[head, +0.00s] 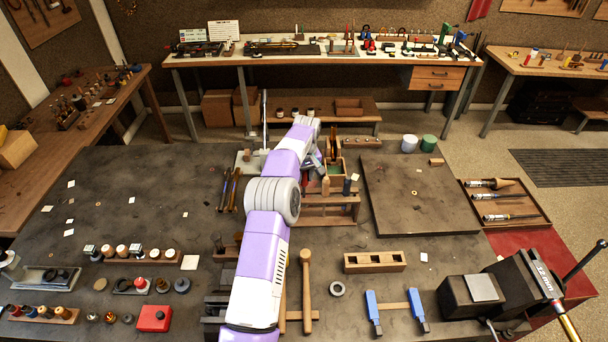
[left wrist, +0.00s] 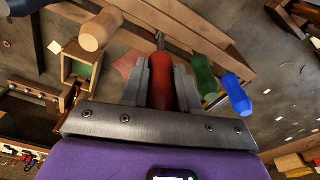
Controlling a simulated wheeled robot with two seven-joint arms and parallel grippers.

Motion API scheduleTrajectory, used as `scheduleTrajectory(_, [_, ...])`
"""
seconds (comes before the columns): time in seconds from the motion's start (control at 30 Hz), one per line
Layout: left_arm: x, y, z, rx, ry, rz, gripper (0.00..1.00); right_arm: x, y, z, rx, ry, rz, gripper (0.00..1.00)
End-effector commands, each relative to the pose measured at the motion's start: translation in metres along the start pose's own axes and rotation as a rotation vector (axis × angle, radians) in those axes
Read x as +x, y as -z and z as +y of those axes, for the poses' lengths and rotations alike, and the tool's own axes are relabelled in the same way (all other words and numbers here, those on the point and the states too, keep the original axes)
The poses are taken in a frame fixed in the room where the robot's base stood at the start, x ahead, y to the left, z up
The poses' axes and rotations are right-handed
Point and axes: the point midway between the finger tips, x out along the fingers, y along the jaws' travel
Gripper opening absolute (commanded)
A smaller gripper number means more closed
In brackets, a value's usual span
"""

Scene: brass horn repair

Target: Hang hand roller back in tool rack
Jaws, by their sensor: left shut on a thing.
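My left gripper (head: 322,166) is over the wooden tool rack (head: 325,214) in the middle of the bench. In the left wrist view, the fingers (left wrist: 160,82) are shut on a red handle (left wrist: 160,90), which I take to be the hand roller. Its thin metal shaft (left wrist: 160,41) points toward the rack's wooden bars (left wrist: 190,35); I cannot tell whether it sits in a slot. A tan handle (left wrist: 101,29) lies left of the fingers; a green handle (left wrist: 204,76) and a blue handle (left wrist: 237,95) stand close on the right. My right gripper is not in view.
A small wooden box with a green inside (left wrist: 82,66) stands beside the rack. A flat dark board (head: 415,192) lies right of it, with white (head: 409,143) and green (head: 428,143) pots behind. A wooden mallet (head: 306,275) and a slotted wooden block (head: 374,262) are in front.

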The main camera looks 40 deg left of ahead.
Motion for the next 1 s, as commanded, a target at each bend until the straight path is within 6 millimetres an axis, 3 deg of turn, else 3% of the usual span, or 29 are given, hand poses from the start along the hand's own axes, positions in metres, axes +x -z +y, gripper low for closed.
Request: scheduleTrajectory(1.0, [0.041, -0.004, 0.0, -0.001, 0.0, 0.0, 0.0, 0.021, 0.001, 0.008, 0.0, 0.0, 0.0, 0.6])
